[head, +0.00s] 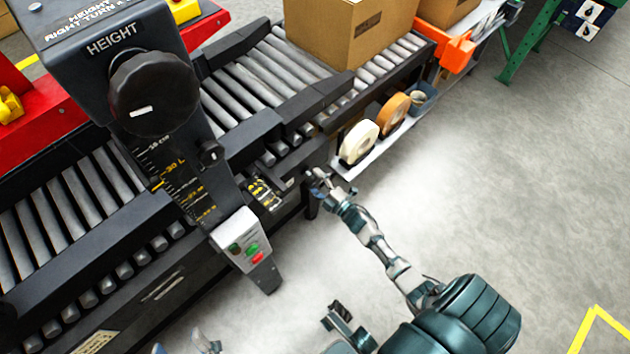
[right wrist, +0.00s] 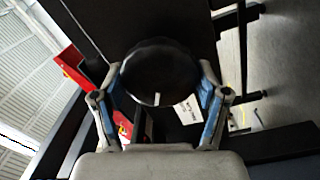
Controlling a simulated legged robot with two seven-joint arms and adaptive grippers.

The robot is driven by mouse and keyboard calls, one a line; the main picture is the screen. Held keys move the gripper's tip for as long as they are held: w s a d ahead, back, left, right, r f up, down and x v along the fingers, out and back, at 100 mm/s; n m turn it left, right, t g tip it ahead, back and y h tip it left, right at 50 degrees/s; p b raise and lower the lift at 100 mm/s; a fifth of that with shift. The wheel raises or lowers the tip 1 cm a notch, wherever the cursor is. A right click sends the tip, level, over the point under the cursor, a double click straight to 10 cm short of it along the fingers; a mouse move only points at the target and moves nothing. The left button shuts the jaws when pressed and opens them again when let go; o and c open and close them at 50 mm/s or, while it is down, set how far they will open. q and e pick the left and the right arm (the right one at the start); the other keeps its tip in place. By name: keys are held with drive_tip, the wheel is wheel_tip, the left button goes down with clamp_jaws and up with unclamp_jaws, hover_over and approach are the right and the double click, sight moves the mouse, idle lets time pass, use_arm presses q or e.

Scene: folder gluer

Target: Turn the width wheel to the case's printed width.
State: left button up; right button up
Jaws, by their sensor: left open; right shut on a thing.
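The black round wheel (right wrist: 160,70) fills the middle of the right wrist view, with a white mark at its lower rim. My right gripper (right wrist: 160,82) is shut on it, one finger on each side. In the head view my right gripper (head: 318,178) is at the conveyor's near side, and the wheel is hidden there. A small panel with yellow markings (head: 262,193) lies just left of it, too small to read. The cardboard case (head: 340,35) stands on the rollers; its dark print is unreadable. My left gripper (head: 205,343) is open and empty at the bottom edge.
The black column carries a separate HEIGHT knob (head: 155,93) and a button box (head: 240,240). Tape rolls (head: 360,141) sit on a side shelf beyond my right gripper. A white label (right wrist: 187,110) is near the wheel.

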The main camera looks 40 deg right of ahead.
use_arm(q)
drive_tip(key=shift+f, duration=0.1)
use_arm(e)
drive_tip(key=shift+d+f, duration=0.15)
drive_tip(key=shift+d, duration=0.15)
drive_tip(key=o, duration=1.1)
use_arm(q)
drive_tip(key=shift+w+d, duration=0.15)
drive_tip(key=shift+d, duration=0.05)
use_arm(e)
drive_tip(key=shift+o, duration=0.3)
use_arm(q)
drive_tip(key=shift+d, duration=0.1)
use_arm(e)
drive_tip(key=shift+s, duration=0.25)
drive_tip(key=s+d, duration=0.1)
drive_tip(key=s, duration=1)
drive_tip(key=shift+s+f, duration=0.25)
drive_tip(key=shift+f, duration=0.05)
use_arm(q)
drive_tip(key=shift+a, duration=0.2)
use_arm(e)
drive_tip(key=shift+a, duration=0.1)
